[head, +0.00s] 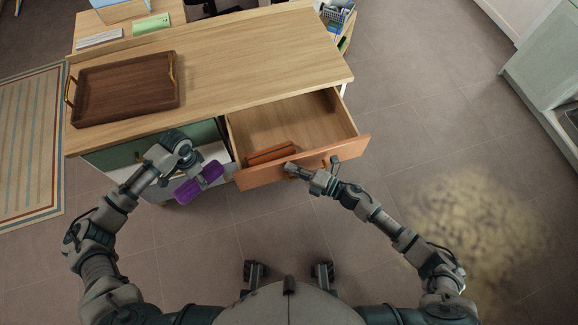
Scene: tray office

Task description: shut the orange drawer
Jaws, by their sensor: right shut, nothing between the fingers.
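The orange drawer (345,153) stands pulled out from the front of the wooden desk, with its inside showing. A reddish-brown block-like item (270,153) lies in it near the front. My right gripper (291,168) is shut and empty, at the outer side of the drawer front by its brass-coloured handle; I cannot tell whether it touches. My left gripper (202,177) is left of the drawer, at a purple object (186,192). Its fingers are partly hidden, and I cannot tell whether they grip that object.
A brown wooden tray (125,88) with brass handles sits on the left of the desk top (230,65). A green drawer front (115,157) is left of the orange drawer, with a white surface below it. Open tiled floor lies to the right.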

